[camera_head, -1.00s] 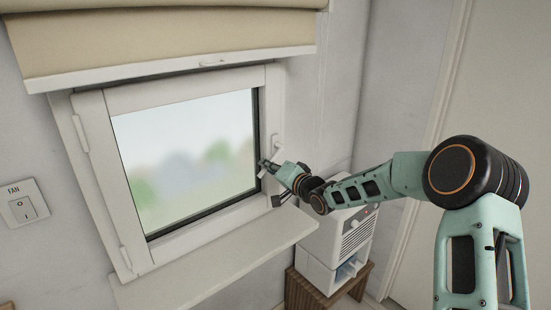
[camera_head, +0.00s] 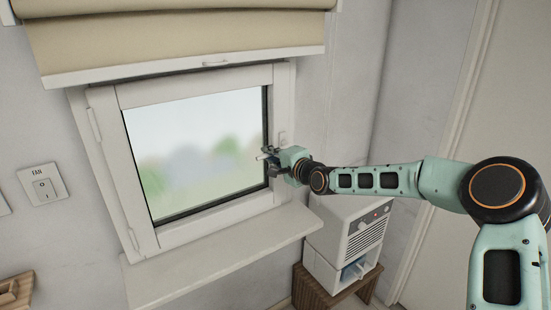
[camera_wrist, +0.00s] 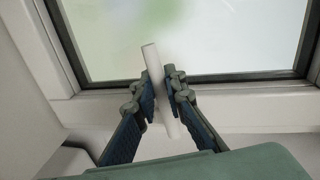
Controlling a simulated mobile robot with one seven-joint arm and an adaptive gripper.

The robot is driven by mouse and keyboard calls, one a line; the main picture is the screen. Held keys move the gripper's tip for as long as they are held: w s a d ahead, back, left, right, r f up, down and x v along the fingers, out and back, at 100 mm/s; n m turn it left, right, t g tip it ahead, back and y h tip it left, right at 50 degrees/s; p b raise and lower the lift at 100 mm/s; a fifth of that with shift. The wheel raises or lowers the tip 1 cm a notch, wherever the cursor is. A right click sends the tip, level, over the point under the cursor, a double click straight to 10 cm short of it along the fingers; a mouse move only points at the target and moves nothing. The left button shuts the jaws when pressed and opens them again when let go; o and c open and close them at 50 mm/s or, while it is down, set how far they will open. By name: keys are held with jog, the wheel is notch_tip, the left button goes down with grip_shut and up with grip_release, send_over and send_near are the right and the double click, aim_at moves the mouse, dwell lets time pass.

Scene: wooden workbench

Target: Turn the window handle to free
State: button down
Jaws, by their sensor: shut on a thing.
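The window (camera_head: 195,150) has a white frame and its sash sits closed in it. Its white handle (camera_head: 260,157) is at the right side of the sash, and its free end sticks out to the left past my fingers. My gripper (camera_head: 271,158) is at the handle, coming from the right. In the wrist view the handle (camera_wrist: 153,62) is a pale bar between the two fingers of my gripper (camera_wrist: 160,95), which are shut on it. The fingers hide part of the bar. The handle's base is partly hidden in the head view.
A beige blind (camera_head: 180,40) hangs above the window. The sill (camera_head: 220,262) juts out below. A white appliance (camera_head: 345,235) on a wooden stand (camera_head: 325,290) is under my arm. A fan switch (camera_head: 43,185) is on the left wall. Space before the glass is free.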

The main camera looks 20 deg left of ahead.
jog(key=shift+r+m, duration=0.45)
jog(key=shift+m, duration=0.05)
jog(key=shift+r, duration=0.1)
jog(key=c, duration=2)
grip_release()
jog(key=v, duration=1.2)
jog(key=shift+w+d, duration=0.1)
jog(key=shift+w, duration=0.05)
